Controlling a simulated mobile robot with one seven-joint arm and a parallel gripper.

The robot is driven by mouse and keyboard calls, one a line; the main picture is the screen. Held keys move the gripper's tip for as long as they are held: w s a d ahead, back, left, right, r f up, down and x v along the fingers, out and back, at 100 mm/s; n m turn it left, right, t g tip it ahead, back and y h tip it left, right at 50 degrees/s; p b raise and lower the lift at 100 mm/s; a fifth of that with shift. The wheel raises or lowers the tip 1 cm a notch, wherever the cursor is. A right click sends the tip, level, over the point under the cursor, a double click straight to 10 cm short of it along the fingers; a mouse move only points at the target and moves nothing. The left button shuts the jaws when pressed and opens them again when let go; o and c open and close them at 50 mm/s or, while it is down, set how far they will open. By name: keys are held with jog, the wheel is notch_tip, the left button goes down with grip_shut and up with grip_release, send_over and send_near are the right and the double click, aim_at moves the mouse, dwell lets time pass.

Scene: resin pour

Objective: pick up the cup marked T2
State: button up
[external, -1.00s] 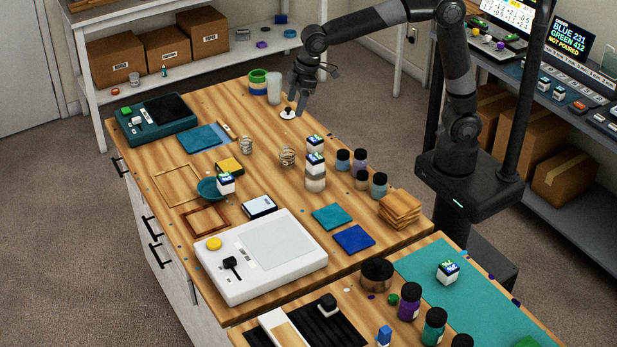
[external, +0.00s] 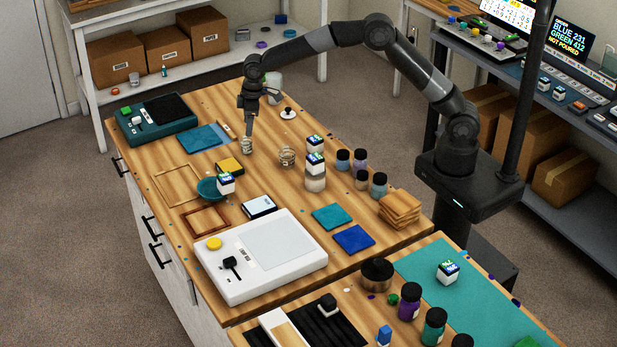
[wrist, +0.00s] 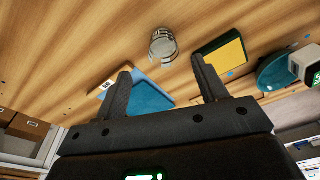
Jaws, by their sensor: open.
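A small clear cup with dark markings (external: 246,145) stands on the wooden table, directly below my gripper (external: 249,128). It also shows in the wrist view (wrist: 163,47), beyond and between my open fingers (wrist: 161,68), with nothing between them. A second clear cup (external: 287,155) stands to its right. I cannot read T2 on any cup. In the external view my fingertips overlap the first cup's top edge; contact cannot be told.
A teal pad (external: 203,138) lies left of the first cup, and a yellow-topped block (external: 229,166) lies in front. A teal bowl (external: 208,190) stands near a labelled cube (external: 226,183). A white knobbed piece (external: 288,113) is behind right. Bare wood surrounds the first cup.

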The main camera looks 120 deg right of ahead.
aim_at(246, 145)
jog(key=f, duration=0.2)
jog(key=w+f, duration=0.1)
jog(key=f, duration=0.4)
jog(key=shift+w+f, duration=0.2)
jog(key=shift+f, duration=0.1)
jog(key=c, duration=1.1)
